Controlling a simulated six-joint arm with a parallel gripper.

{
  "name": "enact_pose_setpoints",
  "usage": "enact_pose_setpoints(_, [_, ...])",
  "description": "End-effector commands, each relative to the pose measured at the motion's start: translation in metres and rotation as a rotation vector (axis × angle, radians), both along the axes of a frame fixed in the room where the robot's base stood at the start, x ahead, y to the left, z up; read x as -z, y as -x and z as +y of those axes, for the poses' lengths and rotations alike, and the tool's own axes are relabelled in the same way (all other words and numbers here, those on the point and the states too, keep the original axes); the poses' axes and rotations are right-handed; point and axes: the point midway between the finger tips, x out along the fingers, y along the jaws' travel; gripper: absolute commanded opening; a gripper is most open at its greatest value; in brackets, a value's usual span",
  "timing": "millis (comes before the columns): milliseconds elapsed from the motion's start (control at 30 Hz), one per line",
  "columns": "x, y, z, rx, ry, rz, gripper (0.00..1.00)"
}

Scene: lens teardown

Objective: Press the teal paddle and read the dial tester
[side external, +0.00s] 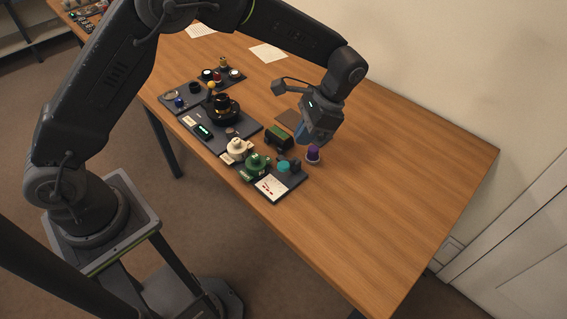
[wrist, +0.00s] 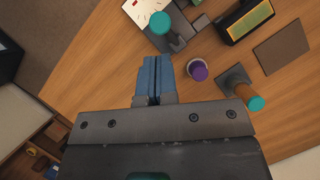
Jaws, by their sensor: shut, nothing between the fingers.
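The dial tester is a dark base with a white card face (side external: 271,187) bearing red marks, at the table's front edge; its reading is too small to make out. The round teal paddle (side external: 284,167) sits at the tester's back. In the wrist view the teal paddle (wrist: 160,22) is at the top, with part of the white card (wrist: 138,9) cut off by the frame edge. My gripper (side external: 302,139) is above the table, behind and right of the paddle and apart from it. Its blue fingers (wrist: 153,60) are shut together and empty, below the paddle in the wrist view.
A purple-topped piece (side external: 313,153) stands close to my gripper. A dark box with a yellowish window (wrist: 250,20) and a teal-ended cylinder (wrist: 252,99) are nearby. Green (side external: 257,165) and cream (side external: 236,150) round pieces stand left of the tester. The table's right side is clear.

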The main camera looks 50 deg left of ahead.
Motion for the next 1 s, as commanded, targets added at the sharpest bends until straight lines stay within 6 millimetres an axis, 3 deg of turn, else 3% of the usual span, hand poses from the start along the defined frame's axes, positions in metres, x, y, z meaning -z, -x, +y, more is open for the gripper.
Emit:
enact_pose_setpoints(600, [0.056, 0.023, 0.015, -0.001, 0.000, 0.001, 0.00])
enact_pose_setpoints(1000, [0.062, 0.026, 0.016, -0.002, 0.000, 0.000, 0.00])
